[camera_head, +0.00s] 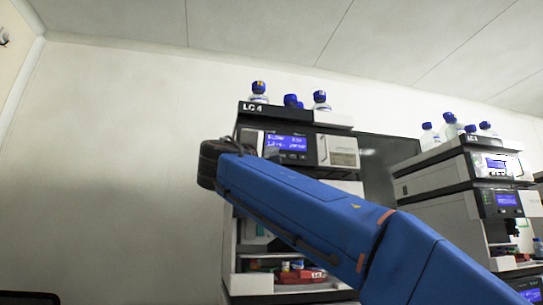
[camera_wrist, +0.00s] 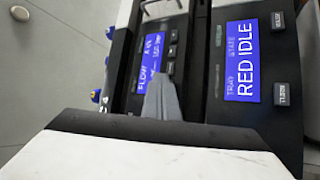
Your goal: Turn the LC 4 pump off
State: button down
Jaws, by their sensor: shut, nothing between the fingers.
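The LC 4 stack stands in the middle of the head view, with its name label (camera_head: 253,107) on the top edge. Its pump panel has a lit blue display (camera_head: 286,142). In the wrist view the picture is turned sideways, and the pump display (camera_wrist: 151,50) reads FLOW with further small text. A column of small dark buttons (camera_wrist: 171,51) lies beside it. My gripper (camera_wrist: 158,80) is shut and empty, its grey fingertips overlapping the display's lower end and the button area nearby. I cannot tell whether they touch the panel. In the head view my arm hides the gripper.
A second display (camera_wrist: 243,60) reading TRAY STATE RED IDLE, with two buttons, sits beside the pump panel. Blue-capped bottles (camera_head: 259,92) stand atop the stack. Another stack, LC 3 (camera_head: 470,165), stands at the right. The left wall side is clear.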

jog(key=shift+w+a, duration=0.1)
jog(key=shift+w, duration=0.25)
jog(key=shift+w+a, duration=0.1)
jog(key=shift+w, duration=0.25)
dwell(0.8)
jog(key=shift+s, duration=0.1)
jog(key=shift+s+d, duration=0.25)
jog(key=shift+s, duration=0.45)
jog(key=shift+s, duration=0.1)
jog(key=s, duration=0.2)
jog(key=s+d, duration=0.1)
jog(key=s, duration=0.1)
jog(key=shift+s+d, duration=0.2)
jog(key=shift+s, duration=0.1)
dwell(0.3)
dwell(0.7)
